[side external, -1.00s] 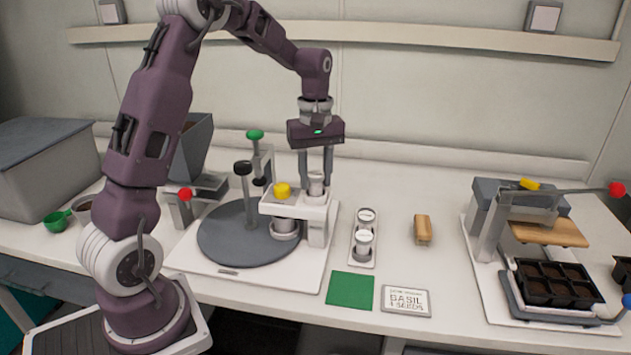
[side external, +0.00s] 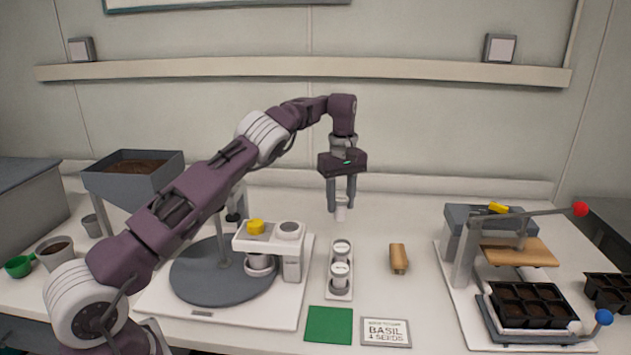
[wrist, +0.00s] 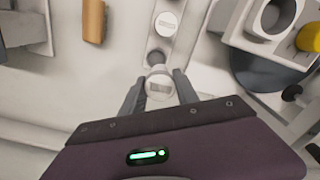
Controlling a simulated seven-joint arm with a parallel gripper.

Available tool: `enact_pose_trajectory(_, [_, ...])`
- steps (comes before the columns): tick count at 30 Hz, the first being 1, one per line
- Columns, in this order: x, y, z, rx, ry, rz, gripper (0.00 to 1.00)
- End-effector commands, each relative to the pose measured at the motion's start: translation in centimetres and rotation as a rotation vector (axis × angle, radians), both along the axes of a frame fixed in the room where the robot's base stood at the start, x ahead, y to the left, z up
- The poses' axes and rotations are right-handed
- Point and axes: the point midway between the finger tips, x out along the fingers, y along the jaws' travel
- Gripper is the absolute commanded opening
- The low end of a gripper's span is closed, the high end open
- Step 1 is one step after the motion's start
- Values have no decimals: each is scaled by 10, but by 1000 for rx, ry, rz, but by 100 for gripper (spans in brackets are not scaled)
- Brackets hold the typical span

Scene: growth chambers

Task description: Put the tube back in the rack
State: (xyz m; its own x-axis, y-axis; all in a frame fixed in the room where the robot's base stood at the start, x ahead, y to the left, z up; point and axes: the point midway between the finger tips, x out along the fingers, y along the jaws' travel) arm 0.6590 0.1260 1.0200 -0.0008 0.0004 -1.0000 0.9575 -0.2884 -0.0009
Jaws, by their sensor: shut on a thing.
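My gripper (side external: 341,206) is shut on a small white tube (side external: 341,212) and holds it upright above the bench, behind the rack. In the wrist view the held tube (wrist: 159,86) sits between the two fingers, with its round top towards the camera. In the wrist view a dark round opening (wrist: 156,58) shows at the rack's end, just beyond the held tube. One racked tube (wrist: 165,23) shows there beyond the opening.
A dispenser with a grey round plate (side external: 200,275) and a yellow knob (side external: 255,226) stands left of the rack. A wooden block (side external: 399,258) lies to its right. A green mat (side external: 329,325) and a basil seed card (side external: 386,332) lie in front. A lever press (side external: 465,255) stands farther right.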

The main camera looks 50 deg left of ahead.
Motion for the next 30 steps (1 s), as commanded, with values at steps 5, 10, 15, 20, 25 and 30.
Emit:
enact_pose_trajectory(5, [6, -6, -16, -1, -1, -22, 0])
enact_pose_trajectory(10, [5, -6, -36, -2, 1, -20, 0])
enact_pose_trajectory(15, [6, -6, -57, -2, 0, -20, 0])
enact_pose_trajectory(20, [6, -5, -69, -1, -2, -20, 0])
enact_pose_trajectory(25, [6, -6, -74, -1, -2, -20, 0])
enact_pose_trajectory(30, [6, -5, -74, -1, -2, -20, 0])
